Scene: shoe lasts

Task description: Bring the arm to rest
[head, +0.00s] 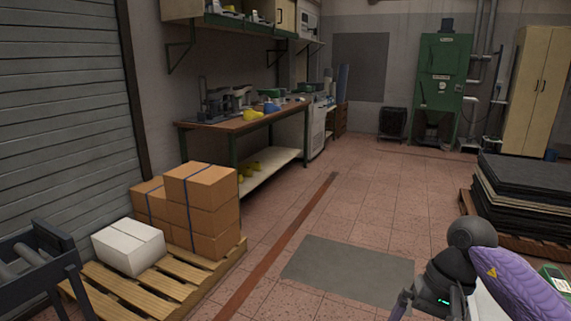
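My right arm (517,285), with a purple shell and a black joint, shows at the lower right. It bends at the black joint and then runs down to a dark wrist with a small green light. My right gripper (430,303) is at the bottom edge, largely cut off, so its opening and anything between its fingers cannot be made out. My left arm and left gripper are not in view.
Brown boxes (201,198) and a white box (129,247) stand on a pallet (190,297) at the left. A workbench (245,119) holds tools along the wall. Black sheets (525,190) are stacked at the right. The floor (345,195) between is clear, with a grey mat (347,268).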

